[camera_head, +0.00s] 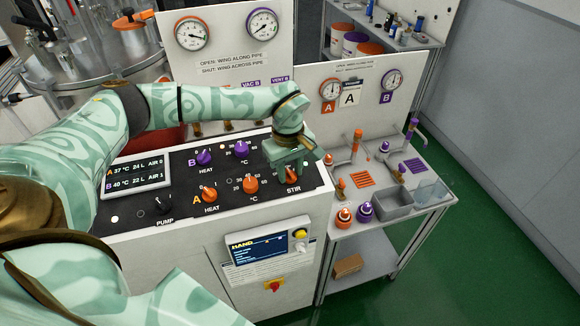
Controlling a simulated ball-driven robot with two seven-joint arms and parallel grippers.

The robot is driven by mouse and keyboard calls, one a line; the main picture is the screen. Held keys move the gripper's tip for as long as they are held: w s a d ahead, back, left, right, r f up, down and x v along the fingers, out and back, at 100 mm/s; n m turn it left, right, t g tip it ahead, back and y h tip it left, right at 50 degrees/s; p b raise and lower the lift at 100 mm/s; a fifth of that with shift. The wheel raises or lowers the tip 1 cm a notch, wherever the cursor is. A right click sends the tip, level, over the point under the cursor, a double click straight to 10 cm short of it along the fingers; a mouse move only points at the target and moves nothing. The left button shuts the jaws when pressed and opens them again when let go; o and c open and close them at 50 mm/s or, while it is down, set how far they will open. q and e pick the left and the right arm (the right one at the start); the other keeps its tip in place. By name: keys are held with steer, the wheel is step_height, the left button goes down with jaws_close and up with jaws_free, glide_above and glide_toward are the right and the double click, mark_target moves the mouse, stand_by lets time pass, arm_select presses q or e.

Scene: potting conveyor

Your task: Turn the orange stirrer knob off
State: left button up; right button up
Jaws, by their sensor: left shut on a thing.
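The orange stirrer knob (292,176) sits at the right end of the black control panel (133,213), above the STIR label. Only a little of it shows below my left gripper (291,171), which reaches down over it from above and is shut on it. The knob's pointer and its on or off marks are hidden by the gripper. My right gripper is not in view.
On the same panel are an orange HEAT knob (208,194), an orange °C knob (250,184), purple knobs (204,158) behind, and a black PUMP knob (163,205). A side bench with a grey tray (392,207) stands to the right.

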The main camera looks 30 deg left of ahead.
arm_select(q)
steer(key=n+p, duration=0.1)
steer(key=n, duration=0.2)
steer(key=shift+r, duration=0.15)
steer(key=shift+n+t+p, duration=0.35)
steer(key=shift+n+t, duration=0.15)
steer(key=shift+n, duration=1.1)
steer(key=o, duration=1)
steer(key=shift+c, duration=0.2)
step_height(320, 180, up, 16)
steer(key=s, duration=0.2)
steer(key=shift+a, duration=0.3)
